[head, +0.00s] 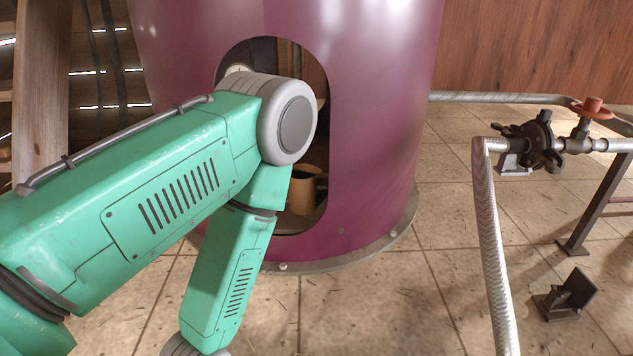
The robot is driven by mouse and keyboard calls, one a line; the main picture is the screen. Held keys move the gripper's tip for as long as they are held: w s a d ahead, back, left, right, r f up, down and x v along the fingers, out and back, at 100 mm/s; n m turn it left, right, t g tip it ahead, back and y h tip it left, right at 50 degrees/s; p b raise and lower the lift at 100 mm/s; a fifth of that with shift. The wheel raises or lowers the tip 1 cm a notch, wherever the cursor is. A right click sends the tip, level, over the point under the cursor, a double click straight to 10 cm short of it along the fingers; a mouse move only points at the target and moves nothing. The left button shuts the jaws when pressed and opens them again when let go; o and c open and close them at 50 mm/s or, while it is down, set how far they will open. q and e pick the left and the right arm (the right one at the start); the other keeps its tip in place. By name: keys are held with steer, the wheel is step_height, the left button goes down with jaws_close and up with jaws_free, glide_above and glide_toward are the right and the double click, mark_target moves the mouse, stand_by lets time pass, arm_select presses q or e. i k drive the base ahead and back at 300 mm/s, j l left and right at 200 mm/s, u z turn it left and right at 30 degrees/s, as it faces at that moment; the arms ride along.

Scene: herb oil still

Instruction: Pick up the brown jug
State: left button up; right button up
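The brown jug (302,193) stands inside the large purple tank, low in its oval opening. Its right side and dark mouth show, with what looks like a handle on the right. My green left arm crosses in front of the opening and hides the jug's left part. The arm bends at a grey joint before the opening, and its lower link runs down out of the picture. My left gripper is out of the frame, below the bottom edge. My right arm and gripper do not show.
The purple tank (375,120) fills the middle back. At the right, a silver pipe (492,240) rises from the floor to a black valve (538,145) with an orange handwheel (592,107). A dark metal bracket (566,296) sits on the tiles. Tiled floor (400,300) before the tank is clear.

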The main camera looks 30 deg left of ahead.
mark_target(303, 187)
steer(key=u, duration=0.7)
